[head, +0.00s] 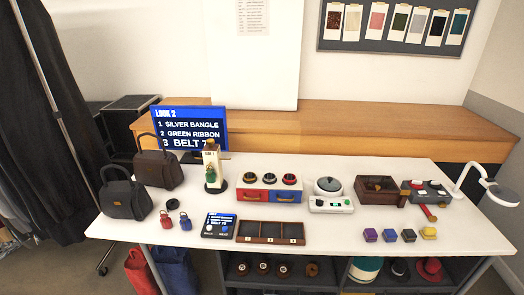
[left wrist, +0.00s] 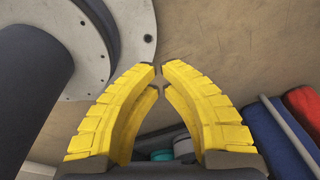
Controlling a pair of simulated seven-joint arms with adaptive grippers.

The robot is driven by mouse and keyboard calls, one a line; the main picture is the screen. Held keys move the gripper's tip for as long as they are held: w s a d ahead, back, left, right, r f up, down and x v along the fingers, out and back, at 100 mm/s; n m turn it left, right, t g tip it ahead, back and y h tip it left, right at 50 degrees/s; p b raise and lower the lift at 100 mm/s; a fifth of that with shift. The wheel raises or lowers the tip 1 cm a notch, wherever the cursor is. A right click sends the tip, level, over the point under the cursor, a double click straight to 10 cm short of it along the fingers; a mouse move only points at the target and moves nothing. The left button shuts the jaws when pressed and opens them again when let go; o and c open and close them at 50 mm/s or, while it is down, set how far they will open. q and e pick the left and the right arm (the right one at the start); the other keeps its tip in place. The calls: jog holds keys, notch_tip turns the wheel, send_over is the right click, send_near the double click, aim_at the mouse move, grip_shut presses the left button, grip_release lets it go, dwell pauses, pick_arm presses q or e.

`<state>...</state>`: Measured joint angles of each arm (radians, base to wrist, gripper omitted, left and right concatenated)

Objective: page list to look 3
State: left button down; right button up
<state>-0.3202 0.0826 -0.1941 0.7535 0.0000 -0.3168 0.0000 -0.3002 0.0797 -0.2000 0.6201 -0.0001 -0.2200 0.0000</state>
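A blue screen (head: 189,130) stands at the back left of the white table in the head view. It reads LOOK 2, with silver bangle, green ribbon and a partly covered belt line below. A small dark console (head: 206,236) lies on the front of the table; it has a small blue display (head: 222,219) and light round spots, probably buttons, beneath it. My left gripper (left wrist: 160,74) shows only in the left wrist view. Its yellow fingertips come together with nothing between them. My right gripper is not in view.
Two dark handbags (head: 124,199) stand left, with small red and blue padlock-like items (head: 185,221) nearby. A wooden divided tray (head: 270,240) sits right of the console. A display stand (head: 212,166) partly covers the screen. Shelves with hats lie below the table.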

pick_arm(q)
jog(key=shift+s+a+f, duration=0.1)
jog(key=shift+s+f, duration=0.15)
jog(key=shift+s, duration=0.35)
jog(key=shift+s+a+f, duration=0.1)
jog(key=shift+s+f, duration=0.1)
jog(key=shift+s, duration=0.4)
jog(key=shift+s+a+f, duration=0.1)
jog(key=shift+s+f, duration=0.15)
jog(key=shift+s, duration=0.35)
jog(key=shift+d, duration=0.1)
jog(key=c, duration=2.1)
grip_release()
jog(key=shift+c, duration=0.2)
